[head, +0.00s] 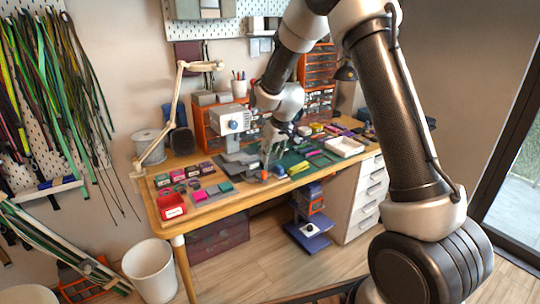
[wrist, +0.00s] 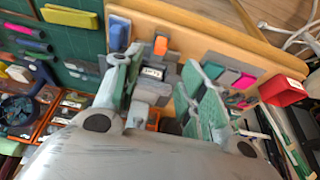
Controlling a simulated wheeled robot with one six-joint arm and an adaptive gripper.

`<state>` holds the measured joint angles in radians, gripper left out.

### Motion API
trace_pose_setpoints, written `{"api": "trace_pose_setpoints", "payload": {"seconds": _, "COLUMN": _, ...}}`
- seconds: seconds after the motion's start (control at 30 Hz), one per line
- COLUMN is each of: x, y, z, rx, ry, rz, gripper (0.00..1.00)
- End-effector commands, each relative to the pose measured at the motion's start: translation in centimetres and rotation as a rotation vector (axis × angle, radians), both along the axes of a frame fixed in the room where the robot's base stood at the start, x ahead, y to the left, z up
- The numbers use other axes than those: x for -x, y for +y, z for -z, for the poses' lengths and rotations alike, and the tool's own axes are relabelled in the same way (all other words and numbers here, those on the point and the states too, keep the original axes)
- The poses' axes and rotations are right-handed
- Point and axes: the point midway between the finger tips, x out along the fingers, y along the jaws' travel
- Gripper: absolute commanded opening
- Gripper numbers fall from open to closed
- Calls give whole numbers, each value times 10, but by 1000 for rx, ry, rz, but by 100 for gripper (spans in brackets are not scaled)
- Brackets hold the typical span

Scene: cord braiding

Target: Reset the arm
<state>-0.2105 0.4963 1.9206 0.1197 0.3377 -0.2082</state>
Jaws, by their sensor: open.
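My arm arches from the right side of the head view over the wooden workbench (head: 215,212). My gripper (head: 268,160) points down above the middle of the bench, near the front edge of a green mat (head: 322,163). In the wrist view my gripper (wrist: 162,72) has its two pale green fingers spread apart with nothing held between them. A small grey block with a white label (wrist: 152,74) and an orange piece (wrist: 160,46) show below the gap. Whether the fingertips touch anything there is hard to tell.
A red bin (head: 171,206) stands at the bench's left front corner; it also shows in the wrist view (wrist: 283,91). A beige lamp (head: 178,98) rises at the left. A white tray (head: 345,147) lies at the right. A white bucket (head: 150,272) stands on the floor.

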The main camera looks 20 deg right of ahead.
Motion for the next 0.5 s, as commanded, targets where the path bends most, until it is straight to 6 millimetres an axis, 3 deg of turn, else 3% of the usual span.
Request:
{"api": "trace_pose_setpoints", "payload": {"seconds": 0.17, "x": 2, "y": 0, "z": 1, "rx": -2, "ry": 12, "rz": 9, "gripper": 41}}
{"api": "trace_pose_setpoints", "payload": {"seconds": 0.27, "x": 20, "y": -3, "z": 9, "rx": 2, "ry": 82, "rz": 26, "gripper": 41}}
{"api": "trace_pose_setpoints", "payload": {"seconds": 0.37, "x": 53, "y": -9, "z": 24, "rx": 19, "ry": 184, "rz": 39, "gripper": 41}}
{"api": "trace_pose_setpoints", "payload": {"seconds": 0.5, "x": 115, "y": -27, "z": 1, "rx": 42, "ry": 302, "rz": 67, "gripper": 41}}
